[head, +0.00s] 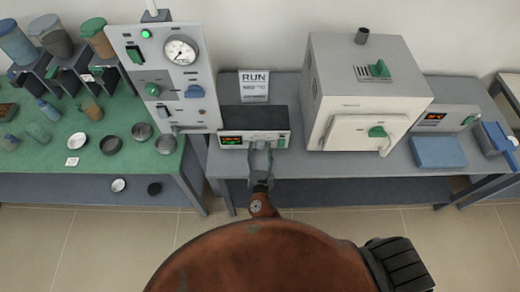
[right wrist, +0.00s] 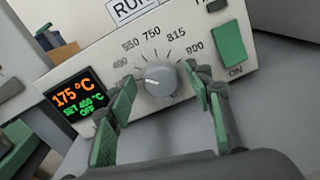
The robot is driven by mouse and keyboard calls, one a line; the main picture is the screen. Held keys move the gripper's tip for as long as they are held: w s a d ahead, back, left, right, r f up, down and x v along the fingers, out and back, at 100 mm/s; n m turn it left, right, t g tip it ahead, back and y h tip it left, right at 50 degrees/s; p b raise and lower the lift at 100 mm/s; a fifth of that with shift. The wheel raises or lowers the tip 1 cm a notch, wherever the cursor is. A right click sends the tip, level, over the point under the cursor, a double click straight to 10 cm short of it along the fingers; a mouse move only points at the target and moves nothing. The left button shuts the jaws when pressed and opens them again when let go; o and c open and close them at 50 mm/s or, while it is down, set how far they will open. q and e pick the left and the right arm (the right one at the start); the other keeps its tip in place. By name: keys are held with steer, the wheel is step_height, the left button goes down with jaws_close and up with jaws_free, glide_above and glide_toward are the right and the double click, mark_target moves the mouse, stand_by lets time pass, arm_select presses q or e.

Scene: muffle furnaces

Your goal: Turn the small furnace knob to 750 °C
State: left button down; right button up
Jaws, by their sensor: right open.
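The small furnace knob (right wrist: 160,80) is a round grey dial on a pale panel in the right wrist view. In the head view the right gripper (head: 261,150) is in front of the panel (head: 283,141) and hides the knob. My left gripper is not in view.
A green ON switch (right wrist: 229,45) is close to the right finger. A RUN card (head: 254,86) stands behind the controller. A large white furnace (head: 365,90) stands to the right, a gauge panel (head: 168,75) to the left. A green table (head: 112,170) holds several dishes.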

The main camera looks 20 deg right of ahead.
steer(key=shift+c, duration=0.3)
steer(key=c, duration=1.1)
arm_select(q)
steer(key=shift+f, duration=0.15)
arm_select(e)
steer(key=shift+f+m+b, duration=0.2)
steer(key=shift+m+b, duration=0.7)
steer(key=shift+b, duration=0.05)
steer(key=m+b, duration=0.5)
steer(key=m, duration=0.1)
steer(key=shift+d+f+b, duration=0.1)
steer(key=shift+f+b, duration=0.05)
steer(key=shift+b, duration=0.25)
steer(key=shift+m+b, duration=1)
steer(key=shift+m, duration=0.1)
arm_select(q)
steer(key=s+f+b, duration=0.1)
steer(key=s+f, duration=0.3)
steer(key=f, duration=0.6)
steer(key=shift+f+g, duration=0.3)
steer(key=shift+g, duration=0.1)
arm_select(e)
steer(key=shift+m, duration=0.9)
steer(key=shift+r, duration=0.2)
